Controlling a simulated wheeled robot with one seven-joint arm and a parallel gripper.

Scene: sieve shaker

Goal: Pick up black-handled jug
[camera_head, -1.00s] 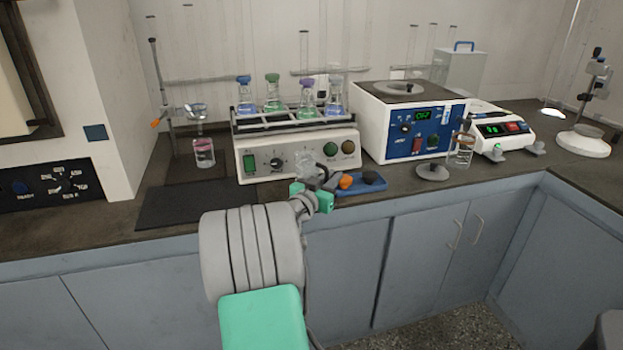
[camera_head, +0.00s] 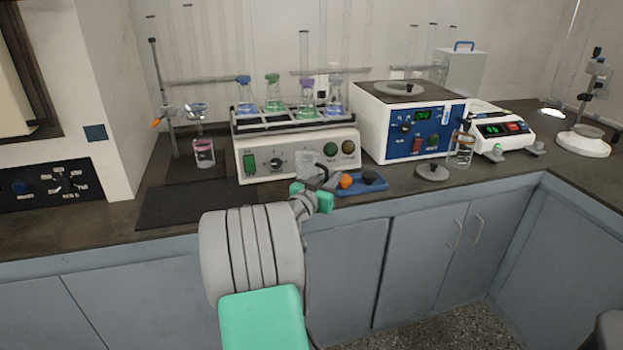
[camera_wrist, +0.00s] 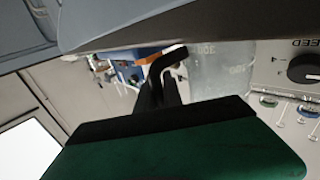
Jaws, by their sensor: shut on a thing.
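The black-handled jug (camera_head: 306,164) is clear glass and shows in front of the white flask shaker in the head view. In the wrist view the jug (camera_wrist: 225,68) has volume marks that appear upside down, and its black handle (camera_wrist: 170,60) runs to the fingers. My gripper (camera_head: 325,184) is at the jug's handle side in the head view. In the wrist view my gripper (camera_wrist: 162,92) is shut on the handle. The jug's base is hard to make out, so I cannot tell whether it touches the bench.
A blue tray (camera_head: 373,184) with orange and dark knobs lies right of my gripper. The shaker (camera_head: 290,160) carrying several flasks stands behind. A dark mat (camera_head: 185,204) lies left. A glass beaker (camera_head: 461,150) and a grey disc (camera_head: 432,172) are further right.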

